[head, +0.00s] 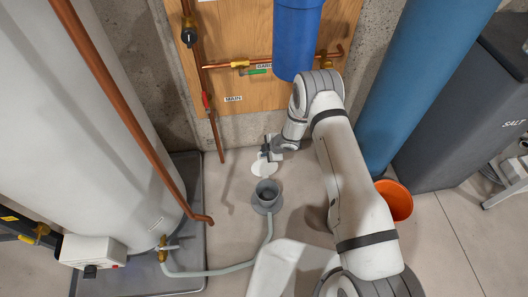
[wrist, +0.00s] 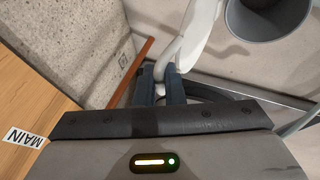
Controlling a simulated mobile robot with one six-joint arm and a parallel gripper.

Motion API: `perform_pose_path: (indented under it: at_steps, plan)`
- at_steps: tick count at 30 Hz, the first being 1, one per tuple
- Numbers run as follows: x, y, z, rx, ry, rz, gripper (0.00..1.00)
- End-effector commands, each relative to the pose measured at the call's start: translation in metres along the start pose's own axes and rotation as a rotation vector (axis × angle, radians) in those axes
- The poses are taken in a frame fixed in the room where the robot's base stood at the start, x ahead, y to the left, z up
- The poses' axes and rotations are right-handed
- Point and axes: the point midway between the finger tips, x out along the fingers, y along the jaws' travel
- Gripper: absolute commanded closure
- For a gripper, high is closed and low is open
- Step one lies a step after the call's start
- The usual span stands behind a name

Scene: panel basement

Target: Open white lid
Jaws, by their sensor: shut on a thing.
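The white lid (head: 263,169) is a round white disc near the floor, just behind the grey drain cup (head: 266,190). My gripper (head: 267,153) is at the lid's far edge, low in front of the wooden panel. In the wrist view my gripper's dark fingers (wrist: 161,88) are closed on a narrow white part of the lid (wrist: 194,36). The drain cup also shows in the wrist view (wrist: 268,12), its mouth uncovered beside the lid. Whether the lid touches the cup or the floor is hard to tell.
A grey hose runs from the cup to the white tank (head: 90,120) at left. A copper pipe end (head: 200,218) sticks out left of the cup. A blue filter housing (head: 296,40) hangs above my arm. An orange bucket (head: 398,201) stands at right. Floor before the cup is partly clear.

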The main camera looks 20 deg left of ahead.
Motion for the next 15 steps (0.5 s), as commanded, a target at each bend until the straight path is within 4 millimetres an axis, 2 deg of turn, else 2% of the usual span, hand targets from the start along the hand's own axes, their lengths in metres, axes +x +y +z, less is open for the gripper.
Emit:
perform_pose_path:
  at_steps: [1,4,5,9,12,15]
  plan:
    - [0.0038,-0.008,-0.0015,-0.004,0.001,-0.014,1.0]
    - [0.0044,-0.0088,-0.0031,-0.006,0.003,-0.015,1.0]
    - [0.0046,-0.009,-0.0035,-0.007,0.004,-0.016,0.9]
    - [0.0046,-0.0084,-0.0046,-0.007,0.005,-0.015,0.78]
    - [0.0047,-0.0084,-0.0051,-0.007,0.006,-0.015,0.71]
    - [0.0049,-0.0086,-0.0055,-0.007,0.007,-0.015,0.71]
